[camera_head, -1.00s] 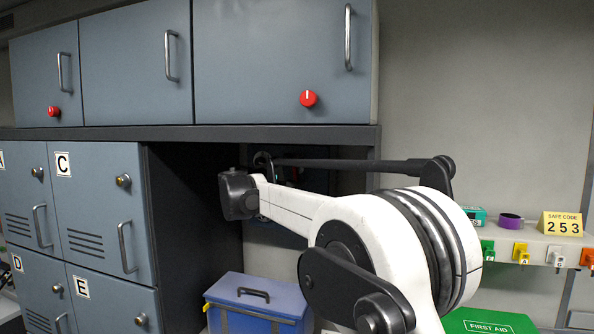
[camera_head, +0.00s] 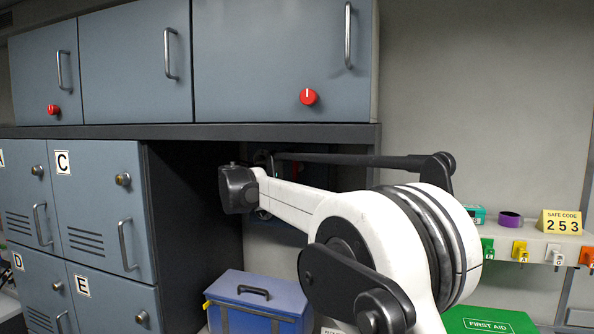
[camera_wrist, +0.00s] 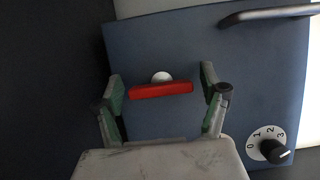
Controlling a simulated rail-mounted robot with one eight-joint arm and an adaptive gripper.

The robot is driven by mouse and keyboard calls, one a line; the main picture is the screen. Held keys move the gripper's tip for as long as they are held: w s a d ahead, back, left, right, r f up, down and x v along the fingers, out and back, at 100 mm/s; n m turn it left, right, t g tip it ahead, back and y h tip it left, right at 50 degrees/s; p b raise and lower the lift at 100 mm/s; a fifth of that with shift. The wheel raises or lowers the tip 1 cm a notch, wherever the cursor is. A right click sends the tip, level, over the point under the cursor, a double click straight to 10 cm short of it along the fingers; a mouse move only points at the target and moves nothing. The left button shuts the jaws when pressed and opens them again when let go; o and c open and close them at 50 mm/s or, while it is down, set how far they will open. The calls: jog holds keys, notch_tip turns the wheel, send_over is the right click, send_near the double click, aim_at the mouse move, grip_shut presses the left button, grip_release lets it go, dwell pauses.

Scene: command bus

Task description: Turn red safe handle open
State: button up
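In the wrist view, the red safe handle (camera_wrist: 161,90) is a short bar on a white hub (camera_wrist: 161,77). It lies nearly level, its right end slightly higher, on the blue-grey safe door (camera_wrist: 165,122). My gripper (camera_wrist: 163,79) is open, with one finger beyond each end of the bar. A small gap shows at both ends. Whether the fingers reach to the depth of the bar is hard to tell. In the head view my arm reaches into the dark recess under the upper cabinets, and the handle cannot be made out there.
A numbered dial (camera_wrist: 268,146) and a metal pull bar (camera_wrist: 270,13) are on the same door. In the head view, a blue box (camera_head: 258,300) stands low in the recess, lockers (camera_head: 105,200) stand left, and a yellow "SAFE CODE 253" sign (camera_head: 561,223) is at right.

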jog(key=v, duration=1.2)
